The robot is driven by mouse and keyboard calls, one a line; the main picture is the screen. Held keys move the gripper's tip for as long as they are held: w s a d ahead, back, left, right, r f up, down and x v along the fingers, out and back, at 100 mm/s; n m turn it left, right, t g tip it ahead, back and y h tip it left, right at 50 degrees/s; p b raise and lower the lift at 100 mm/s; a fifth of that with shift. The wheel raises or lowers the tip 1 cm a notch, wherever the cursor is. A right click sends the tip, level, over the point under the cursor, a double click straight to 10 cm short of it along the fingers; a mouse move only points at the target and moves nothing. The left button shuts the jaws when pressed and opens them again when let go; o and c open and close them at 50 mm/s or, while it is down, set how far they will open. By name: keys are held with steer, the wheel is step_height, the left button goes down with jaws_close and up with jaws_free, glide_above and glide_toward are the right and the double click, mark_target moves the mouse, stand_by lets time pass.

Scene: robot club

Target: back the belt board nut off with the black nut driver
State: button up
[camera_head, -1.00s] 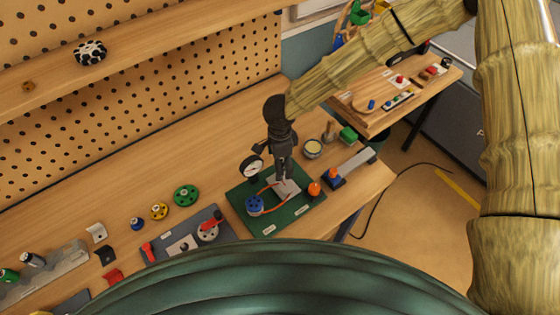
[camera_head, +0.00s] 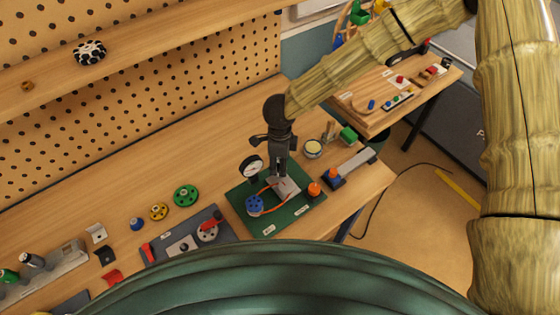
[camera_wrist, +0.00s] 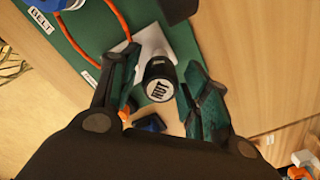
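The green belt board (camera_head: 240,221) lies on the bench with a blue pulley (camera_head: 254,205), an orange belt, a pale plate (camera_head: 287,189) and an orange knob (camera_head: 314,190). The black nut driver (camera_wrist: 160,86), its round white cap marked NUT, stands at the pale plate in the wrist view. Its lower end and the nut are hidden. My gripper (camera_wrist: 160,95) is above the board, with one finger on each side of the driver. The fingers are spread; a gap shows on the left, a narrower one on the right.
A dial gauge (camera_head: 252,166) stands close to the left of my gripper. A grey board with a red lever (camera_head: 207,226) is at the left.

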steer(key=c, duration=0.7)
steer(key=n, duration=0.8)
steer(key=o, duration=0.6)
steer(key=shift+n, duration=0.5)
steer(key=o, duration=1.4)
steer(key=shift+o, duration=0.2)
steer(key=shift+r, duration=0.15)
steer(key=shift+r, duration=2.65)
steer(key=shift+o, duration=0.4)
